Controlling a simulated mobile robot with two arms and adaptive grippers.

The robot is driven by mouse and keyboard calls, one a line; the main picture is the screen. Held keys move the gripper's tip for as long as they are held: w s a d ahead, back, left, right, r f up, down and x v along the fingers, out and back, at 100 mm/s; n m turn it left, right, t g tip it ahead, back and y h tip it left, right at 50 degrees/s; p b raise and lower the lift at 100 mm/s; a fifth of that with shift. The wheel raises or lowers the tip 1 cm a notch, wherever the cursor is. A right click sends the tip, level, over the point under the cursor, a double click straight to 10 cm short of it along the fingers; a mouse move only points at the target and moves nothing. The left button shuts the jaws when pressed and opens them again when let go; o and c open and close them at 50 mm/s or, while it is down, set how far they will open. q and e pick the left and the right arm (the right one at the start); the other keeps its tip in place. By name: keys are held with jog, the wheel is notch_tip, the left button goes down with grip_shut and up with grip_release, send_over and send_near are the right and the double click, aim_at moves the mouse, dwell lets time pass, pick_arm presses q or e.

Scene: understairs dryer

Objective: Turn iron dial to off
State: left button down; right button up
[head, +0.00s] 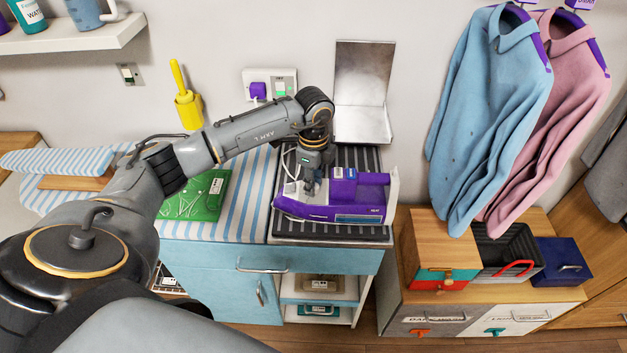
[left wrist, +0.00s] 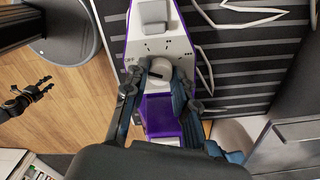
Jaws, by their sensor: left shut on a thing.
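The purple and white iron (head: 335,195) lies on a dark ribbed mat on the worktop. My left gripper (head: 310,182) reaches down onto the iron's top. In the left wrist view, its fingers (left wrist: 160,78) are on either side of the dial, shut on it. They hide parts of the dial's edge. My right gripper (left wrist: 38,92) shows small at the left of the left wrist view, away from the iron.
A metal plate (head: 362,90) stands open behind the mat (head: 355,155). A green board (head: 205,195) lies left of the iron on the striped cloth. Shirts (head: 490,110) hang at the right above a wooden box (head: 430,245). A white cord loops beside the iron.

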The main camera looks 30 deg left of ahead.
pick_arm(q)
jog(key=shift+s+f, duration=0.15)
jog(key=shift+f, duration=0.05)
jog(key=c, duration=1.1)
grip_release()
jog(key=shift+o, duration=0.2)
jog(key=shift+r, duration=0.15)
jog(key=shift+r, duration=0.15)
notch_tip(320, 180, up, 12)
jog(key=shift+f, duration=0.2)
